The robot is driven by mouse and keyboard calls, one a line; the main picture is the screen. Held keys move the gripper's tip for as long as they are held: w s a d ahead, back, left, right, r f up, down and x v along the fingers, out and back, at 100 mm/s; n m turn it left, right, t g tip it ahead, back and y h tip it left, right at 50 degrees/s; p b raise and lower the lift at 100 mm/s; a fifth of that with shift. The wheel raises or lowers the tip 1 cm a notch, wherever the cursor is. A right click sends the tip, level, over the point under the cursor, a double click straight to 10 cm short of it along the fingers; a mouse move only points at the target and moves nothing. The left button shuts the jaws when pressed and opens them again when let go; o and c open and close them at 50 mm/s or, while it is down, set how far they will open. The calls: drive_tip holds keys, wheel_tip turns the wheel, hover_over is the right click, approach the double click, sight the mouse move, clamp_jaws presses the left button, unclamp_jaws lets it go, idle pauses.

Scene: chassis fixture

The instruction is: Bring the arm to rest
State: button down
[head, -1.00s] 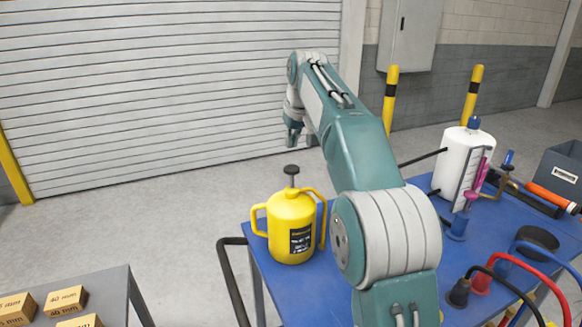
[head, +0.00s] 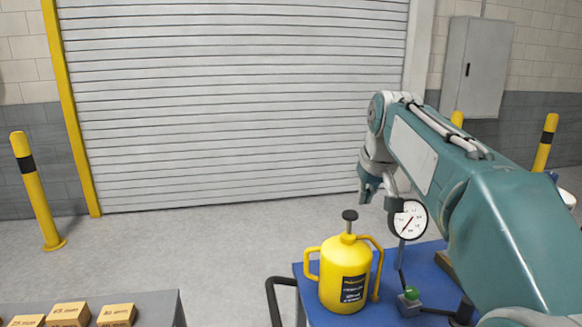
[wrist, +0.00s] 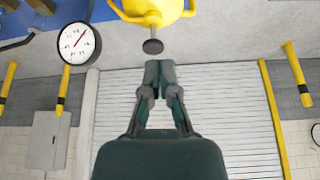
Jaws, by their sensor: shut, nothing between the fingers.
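My arm (head: 490,205) reaches out from the right side of the head view, bent at its far end. My gripper (head: 380,190) hangs below that end, pointing down, above and a little right of the yellow jug (head: 344,272). In the wrist view my gripper (wrist: 159,72) has its fingertips together with nothing between them. The jug has two handles and a black knob on top, and stands upright on the blue table (head: 318,312). The wrist view, upside down, shows the jug (wrist: 155,10) at the top, apart from the fingertips.
A round dial gauge (head: 407,220) stands right of the jug, close to my gripper. A green knob (head: 411,293) sits on its base. A grey bench (head: 165,305) with several labelled blocks is at lower left. Open floor lies before the shutter (head: 240,110). Yellow posts stand near the walls.

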drive_tip(key=s+f, duration=0.5)
drive_tip(key=s, duration=0.4)
drive_tip(key=s+f+m, duration=0.1)
drive_tip(key=s+f, duration=0.5)
drive_tip(key=s, duration=0.4)
drive_tip(key=s+f, duration=0.5)
drive_tip(key=s, duration=0.4)
drive_tip(key=shift+s+f+t+h, duration=0.2)
drive_tip(key=shift+f+t+h, duration=0.1)
drive_tip(key=shift+t, duration=0.1)
drive_tip(key=shift+r, duration=0.1)
